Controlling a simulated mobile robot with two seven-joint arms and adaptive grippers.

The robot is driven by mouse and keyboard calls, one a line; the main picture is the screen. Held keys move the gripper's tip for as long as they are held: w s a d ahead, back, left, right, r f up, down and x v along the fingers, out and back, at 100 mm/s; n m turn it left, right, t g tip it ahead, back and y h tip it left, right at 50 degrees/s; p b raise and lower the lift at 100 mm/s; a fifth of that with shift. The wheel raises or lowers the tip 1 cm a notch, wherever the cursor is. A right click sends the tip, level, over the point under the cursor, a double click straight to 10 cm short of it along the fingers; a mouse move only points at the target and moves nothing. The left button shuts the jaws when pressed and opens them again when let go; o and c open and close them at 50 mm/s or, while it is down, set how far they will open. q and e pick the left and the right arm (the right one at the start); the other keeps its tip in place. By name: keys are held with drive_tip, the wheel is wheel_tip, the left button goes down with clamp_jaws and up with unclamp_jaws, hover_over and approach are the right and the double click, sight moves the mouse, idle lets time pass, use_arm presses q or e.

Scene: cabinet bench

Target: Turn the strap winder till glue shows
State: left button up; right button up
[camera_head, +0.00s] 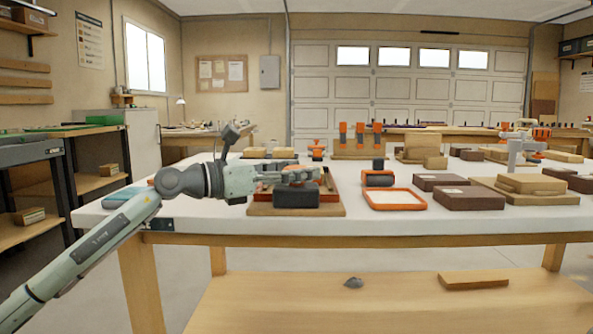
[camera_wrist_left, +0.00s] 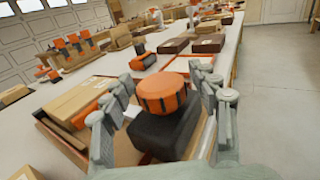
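The strap winder shows in the left wrist view as a black block (camera_wrist_left: 165,137) with a round, ribbed orange knob (camera_wrist_left: 161,98) on top. In the head view its black front (camera_head: 296,195) shows below my gripper, at the front of a wooden board (camera_head: 258,210). The knob is mostly hidden there. My left gripper (camera_head: 298,174) reaches in from the left, over the winder. In the left wrist view its fingers (camera_wrist_left: 163,82) stand open on both sides of the knob, with narrow gaps that look clear. No glue can be made out. My right gripper is not in view.
An orange-rimmed tray (camera_head: 394,205) lies right of the board, with a black and orange block (camera_head: 378,178) behind it. Brown boxes (camera_head: 468,198) and wooden boards stand farther right. The white bench top (camera_head: 190,222) is clear at the front left.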

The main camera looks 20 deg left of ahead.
use_arm(q)
drive_tip(key=c, duration=1)
drive_tip(key=shift+o, duration=0.2)
drive_tip(key=shift+w+a+f+m+g+h+b, duration=0.1)
drive_tip(key=shift+f+m+g+h+b, duration=0.15)
drive_tip(key=shift+g+h+b, duration=0.35)
drive_tip(key=shift+m+g+b, duration=0.4)
drive_tip(key=shift+m+b, duration=0.05)
drive_tip(key=m+g+h, duration=0.1)
drive_tip(key=r+m+g+h+p, duration=0.1)
drive_tip(key=m+g, duration=0.1)
drive_tip(key=shift+g+h, duration=0.3)
drive_tip(key=shift+f+m+g+h, duration=0.25)
drive_tip(key=shift+m+g+h, duration=0.25)
drive_tip(key=shift+g, duration=0.4)
drive_tip(key=o, duration=1.2)
